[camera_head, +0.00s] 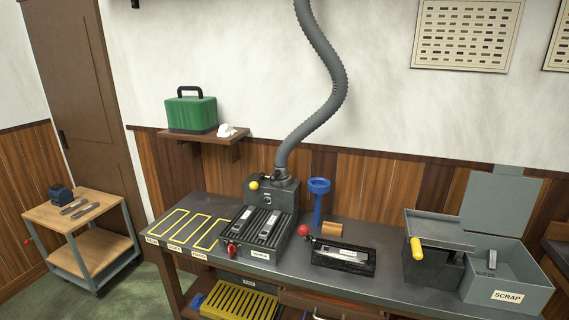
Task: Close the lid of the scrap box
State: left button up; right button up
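The grey scrap box (533,296), labelled SCRAP, stands at the right end of the workbench. Its flat grey lid (500,203) is open and stands up behind the box, near the wall. A small grey metal piece (492,260) shows inside the box. Neither of my grippers is in view.
A dark box with a yellow handle (417,248) stands directly left of the scrap box. Further left on the bench (390,287) are a black tray, a blue funnel-topped stand (318,200) and a machine with a grey hose (335,85). A cart (90,215) stands far left.

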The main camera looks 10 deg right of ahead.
aim_at(503, 202)
jog(key=z, duration=1.35)
jog(key=i, duration=1.25)
jog(key=u, duration=0.6)
